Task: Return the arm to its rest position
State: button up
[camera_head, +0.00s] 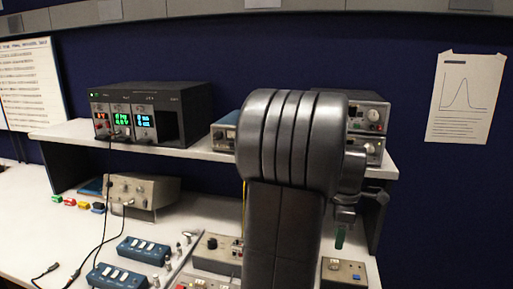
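My arm rises in the middle of the view, with its thick grey joint and dark link close to the camera. It hides part of the bench and shelf behind it. My gripper (342,228) shows only in part, just right of the arm, pointing down in front of the bench's right side. A small dark green piece (340,237) shows at its lower end. I cannot tell whether this is held or is part of the gripper, nor whether the fingers are open or shut.
A white shelf (75,131) carries a black instrument rack (183,110) and stacked grey instruments (370,116). On the bench below stand a beige instrument (150,190), blue switch boxes (143,250), cables and a small beige box (344,272) under my gripper.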

aim_at(334, 261)
notch_tip(334, 261, down, 9)
jog(key=shift+r, duration=0.15)
notch_tip(334, 261, up, 3)
jog(key=shift+f+p, duration=0.1)
jog(key=shift+p, duration=0.95)
jog(key=shift+b, duration=0.35)
notch_tip(334, 261, up, 5)
jog(key=p, duration=0.3)
jog(key=shift+s+a, duration=0.15)
